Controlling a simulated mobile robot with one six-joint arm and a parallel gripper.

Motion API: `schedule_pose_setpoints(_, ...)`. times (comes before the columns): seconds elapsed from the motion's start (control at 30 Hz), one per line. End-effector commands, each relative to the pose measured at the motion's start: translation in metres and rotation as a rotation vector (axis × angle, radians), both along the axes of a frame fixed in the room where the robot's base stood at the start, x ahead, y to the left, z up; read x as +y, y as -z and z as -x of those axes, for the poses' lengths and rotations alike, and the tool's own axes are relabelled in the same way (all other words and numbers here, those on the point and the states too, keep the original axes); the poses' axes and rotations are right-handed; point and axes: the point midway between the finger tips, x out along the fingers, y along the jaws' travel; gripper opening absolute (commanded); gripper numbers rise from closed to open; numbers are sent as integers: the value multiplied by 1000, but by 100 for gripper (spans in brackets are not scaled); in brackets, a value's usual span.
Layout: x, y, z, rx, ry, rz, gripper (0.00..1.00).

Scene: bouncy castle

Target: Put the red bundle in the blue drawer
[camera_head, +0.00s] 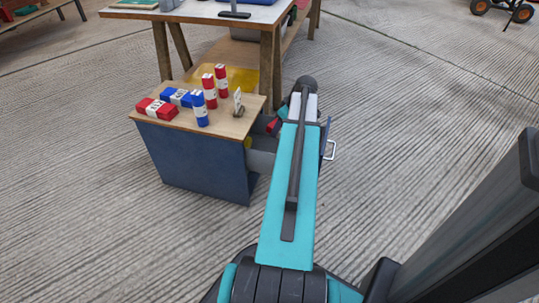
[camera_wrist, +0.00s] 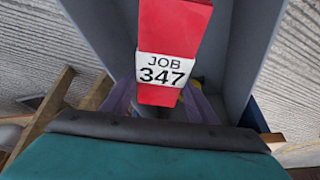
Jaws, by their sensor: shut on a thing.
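A red bundle (camera_wrist: 175,30) with a white "JOB 347" label is in my gripper (camera_wrist: 159,103), between its two purple fingers. Behind it in the wrist view are the grey inner walls and floor of the open drawer (camera_wrist: 240,60). In the head view the drawer extends right from the blue cabinet (camera_head: 195,160); its blue front (camera_head: 325,135) has a pale handle. My arm hides much of the drawer and most of my gripper. A bit of red (camera_head: 273,125) shows left of the arm, probably the held bundle. I cannot tell whether the bundle touches the drawer.
On the cabinet's wooden top (camera_head: 225,122) are a lying red bundle (camera_head: 156,108), a lying blue one (camera_head: 177,97), an upright blue one (camera_head: 199,108), upright red ones (camera_head: 221,80) and a small card stand (camera_head: 238,103). A workbench (camera_head: 200,12) stands behind.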

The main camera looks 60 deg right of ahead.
Motion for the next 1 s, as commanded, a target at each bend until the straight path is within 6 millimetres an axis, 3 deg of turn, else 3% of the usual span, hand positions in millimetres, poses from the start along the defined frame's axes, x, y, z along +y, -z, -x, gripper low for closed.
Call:
schedule_pose_setpoints(0.17, 4, 3, -5, 0, -8, 0, 23)
schedule_pose_setpoints(0.6, 8, 50, -9, 0, -14, -1, 23)
schedule_pose_setpoints(1.0, 8, 52, -9, 0, -15, 0, 23)
